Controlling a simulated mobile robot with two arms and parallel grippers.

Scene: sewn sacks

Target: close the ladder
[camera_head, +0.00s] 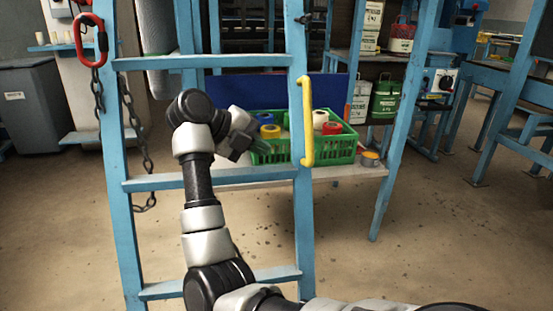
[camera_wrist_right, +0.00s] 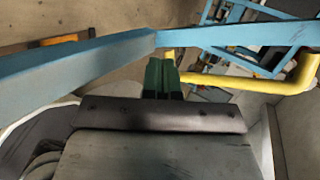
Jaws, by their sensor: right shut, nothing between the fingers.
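The blue ladder (camera_head: 303,225) stands upright before me in the head view, with two rails and several rungs. A yellow handle (camera_head: 308,120) is fixed along its right rail. My right gripper (camera_head: 264,147) is between the rails, left of the handle and apart from it in the picture. In the right wrist view its green fingers (camera_wrist_right: 163,76) are shut with nothing between them. The yellow handle (camera_wrist_right: 245,84) lies just beyond and to the right of the fingertips there, and a blue ladder bar (camera_wrist_right: 80,65) crosses at the left. My left gripper is not in view.
A red hook (camera_head: 89,40) with a chain hangs at the left rail. Behind the ladder, a green crate (camera_head: 342,152) with tape rolls stands on a low shelf. Blue frames and a bench (camera_head: 500,80) stand at the right. The floor (camera_head: 450,250) at the front right is clear.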

